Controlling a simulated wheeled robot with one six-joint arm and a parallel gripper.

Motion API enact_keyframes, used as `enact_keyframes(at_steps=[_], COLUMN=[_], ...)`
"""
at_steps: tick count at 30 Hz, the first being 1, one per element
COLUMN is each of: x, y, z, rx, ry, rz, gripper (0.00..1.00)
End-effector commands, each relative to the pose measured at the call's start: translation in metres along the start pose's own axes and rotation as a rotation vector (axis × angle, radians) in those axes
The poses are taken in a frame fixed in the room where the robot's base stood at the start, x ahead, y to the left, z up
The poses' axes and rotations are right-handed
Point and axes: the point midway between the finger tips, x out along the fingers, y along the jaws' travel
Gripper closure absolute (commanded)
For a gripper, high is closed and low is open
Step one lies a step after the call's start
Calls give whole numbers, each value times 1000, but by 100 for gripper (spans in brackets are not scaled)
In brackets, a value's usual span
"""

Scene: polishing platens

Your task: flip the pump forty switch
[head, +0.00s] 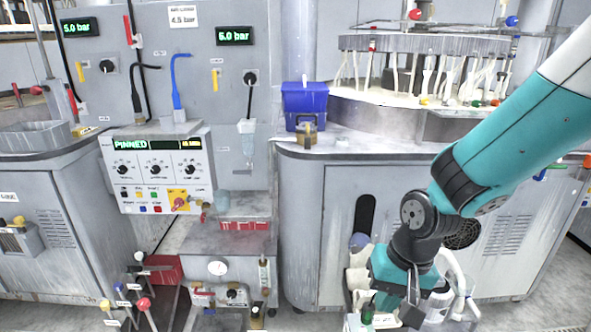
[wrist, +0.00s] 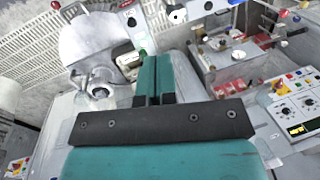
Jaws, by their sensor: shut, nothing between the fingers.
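No switch label reading pump forty is legible in either view. A white control panel (head: 157,170) at the left of the head view has a "PINNED" display, three black knobs, coloured buttons and a yellow plate with a red rotary handle (head: 179,199). A low unit with a gauge and small knobs (head: 220,295) stands below and right of it; whether it holds the switch I cannot tell. My gripper (wrist: 154,62) has its teal fingers together and empty. In the head view my gripper's body (head: 390,280) is low at the right, well apart from both panels.
White bottles and containers (head: 449,290) crowd around my gripper at the right. A blue box (head: 304,103) stands on the counter. Red-, white- and blue-knobbed levers (head: 143,303) stand at lower left. A knobbed panel (wrist: 296,105) shows at the right of the wrist view.

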Motion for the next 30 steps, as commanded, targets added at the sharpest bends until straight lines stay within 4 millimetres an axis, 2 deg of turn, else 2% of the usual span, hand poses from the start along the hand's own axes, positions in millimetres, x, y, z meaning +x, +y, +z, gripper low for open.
enact_keyframes(at_steps=[1,3,6,9,12,15,18,30], x=[-32,-66,-106,-135,-153,-162,-164,-164], y=[-8,-17,-24,-26,-26,-26,-26,-26], z=[13,36,72,104,130,145,152,152], rx=[-73,-189,-355,-504,-618,-688,-717,-719], ry=[9,10,14,23,31,35,35,36], rz=[-30,-65,-107,-135,-152,-159,-161,-161], gripper=[100,100,100,100,100,100,100,100])
